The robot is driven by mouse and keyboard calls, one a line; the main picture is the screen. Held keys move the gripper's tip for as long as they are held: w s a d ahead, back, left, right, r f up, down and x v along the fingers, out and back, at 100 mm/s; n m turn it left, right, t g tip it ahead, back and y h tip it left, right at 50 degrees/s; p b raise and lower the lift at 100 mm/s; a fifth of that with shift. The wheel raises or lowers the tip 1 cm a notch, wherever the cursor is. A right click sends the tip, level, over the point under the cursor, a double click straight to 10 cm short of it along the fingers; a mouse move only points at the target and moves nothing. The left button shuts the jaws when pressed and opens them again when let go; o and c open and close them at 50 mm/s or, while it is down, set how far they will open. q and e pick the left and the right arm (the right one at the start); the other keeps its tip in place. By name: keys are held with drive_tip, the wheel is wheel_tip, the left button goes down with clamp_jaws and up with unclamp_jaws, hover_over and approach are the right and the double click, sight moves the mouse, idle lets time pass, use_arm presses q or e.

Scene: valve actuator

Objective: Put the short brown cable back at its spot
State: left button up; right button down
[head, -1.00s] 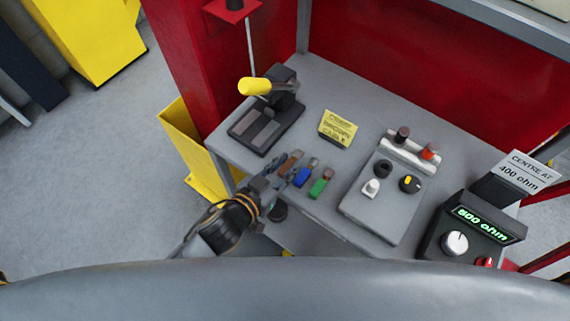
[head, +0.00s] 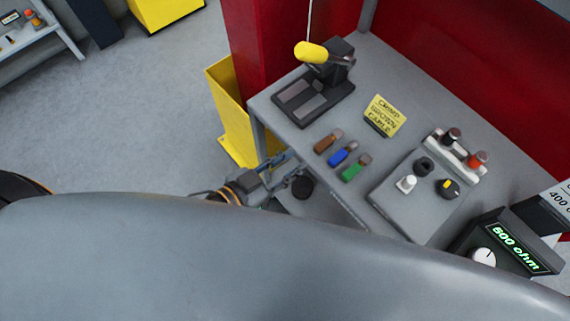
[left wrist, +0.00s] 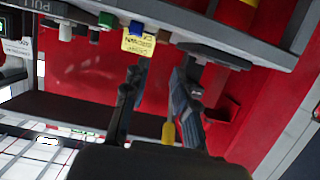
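The short brown cable (head: 328,141) lies on the grey bench near its front edge, at the left end of a row with a blue cable (head: 343,153) and a green cable (head: 356,167). My left gripper (head: 280,160) is off the bench's front edge, apart from the brown cable. In the left wrist view its fingers (left wrist: 160,75) stand apart with nothing held between them. A blue end (left wrist: 137,27) and a green end (left wrist: 106,20) show at the bench edge there. My right gripper is not in view.
A black clamp stand with a yellow handle (head: 311,52) stands behind the cables. A yellow note (head: 385,115) and a grey box with knobs (head: 405,205) stand to the right. A yellow bin (head: 232,110) stands left of the bench.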

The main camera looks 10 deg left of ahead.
use_arm(q)
drive_tip(key=shift+s+a+r, duration=0.2)
drive_tip(key=shift+s+a, duration=0.15)
drive_tip(key=shift+s, duration=0.1)
drive_tip(key=a+f+n+g+y, duration=0.15)
drive_tip(key=a+f, duration=0.35)
drive_tip(key=f, duration=0.6)
drive_tip(key=a+f+g+y, duration=0.1)
drive_tip(key=a+f+y, duration=0.25)
drive_tip(key=f, duration=0.65)
drive_tip(key=a+f+n+g+y, duration=0.15)
drive_tip(key=a+f, duration=0.35)
drive_tip(key=f, duration=0.6)
drive_tip(key=s+a+f+g+y, duration=0.2)
drive_tip(key=s+a+f+g, duration=0.15)
drive_tip(key=s+f, duration=0.7)
drive_tip(key=s+f+n+g, duration=0.1)
drive_tip(key=s+f, duration=0.3)
drive_tip(key=s, duration=0.2)
drive_tip(key=s+f+g, duration=0.2)
drive_tip(key=s+f, duration=0.2)
drive_tip(key=s, duration=0.3)
drive_tip(key=shift+s+f+n, duration=0.15)
drive_tip(key=shift+s+n, duration=0.1)
drive_tip(key=shift+n, duration=0.15)
drive_tip(key=shift+d+g, duration=0.1)
drive_tip(key=shift+g, duration=0.15)
